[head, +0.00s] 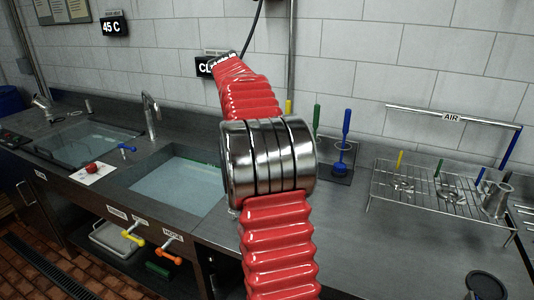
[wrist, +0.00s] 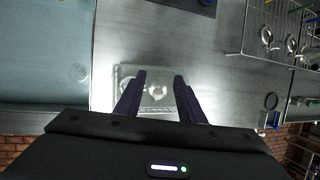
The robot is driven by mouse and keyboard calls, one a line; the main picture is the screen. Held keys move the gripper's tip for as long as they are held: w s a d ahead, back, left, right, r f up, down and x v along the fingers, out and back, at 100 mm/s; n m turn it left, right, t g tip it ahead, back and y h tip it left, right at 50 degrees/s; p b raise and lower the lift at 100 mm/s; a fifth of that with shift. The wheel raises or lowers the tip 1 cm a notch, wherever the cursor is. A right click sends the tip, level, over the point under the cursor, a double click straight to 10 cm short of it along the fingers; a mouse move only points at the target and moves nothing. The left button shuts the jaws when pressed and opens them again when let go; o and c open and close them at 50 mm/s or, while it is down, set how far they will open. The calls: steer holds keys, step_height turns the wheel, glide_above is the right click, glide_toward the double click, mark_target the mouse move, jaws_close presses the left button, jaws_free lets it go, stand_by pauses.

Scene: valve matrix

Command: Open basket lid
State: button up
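A small flat see-through basket (wrist: 153,100) lies on the steel counter in the wrist view, with roundish pale parts showing inside. I cannot make out its lid as a separate piece or tell how it is fastened. My gripper (wrist: 160,76) is open, its two dark fingers spread apart over the basket area, with nothing visibly held between them. Whether the fingers touch the basket cannot be told. In the head view my red sleeved arm stands in the middle, and neither the basket nor the gripper fingers can be seen.
A water-filled sink (head: 178,184) is left of the arm, with another sink (head: 85,143) beyond. A wire rack (head: 440,190) holding metal parts stands right. Brushes stand in a dark holder (head: 336,172) at the back. A dark round cup (head: 486,286) is at lower right.

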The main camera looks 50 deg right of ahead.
steer(key=shift+v, duration=1.45)
steer(key=shift+c, duration=0.3)
steer(key=shift+a, duration=0.1)
steer(key=shift+c, duration=0.6)
steer(key=shift+a, duration=0.3)
steer(key=shift+c, duration=0.9)
steer(key=a+m, duration=0.1)
steer(key=a, duration=0.3)
steer(key=a+r+m+t, duration=0.1)
steer(key=a+m, duration=0.1)
steer(key=a, duration=0.3)
steer(key=s+a+m+t, duration=0.1)
steer(key=a+m, duration=0.1)
steer(key=a, duration=0.2)
steer(key=shift+s+a+r, duration=0.1)
steer(key=shift+a+r, duration=0.15)
steer(key=shift+r, duration=0.1)
jaws_close()
steer(key=s+a+f+m+t+y, duration=0.15)
steer(key=s+a+m, duration=0.3)
steer(key=a, duration=0.75)
steer(key=s+a+f+m+t+y, duration=0.1)
steer(key=s+a+f+m, duration=0.4)
steer(key=s+a+m, duration=0.1)
steer(key=s+a+f+m+t+y, duration=0.2)
steer(key=s+a+f+m, duration=0.4)
steer(key=a, duration=0.4)
steer(key=shift+s+a, duration=0.3)
steer(key=shift+s, duration=0.6)
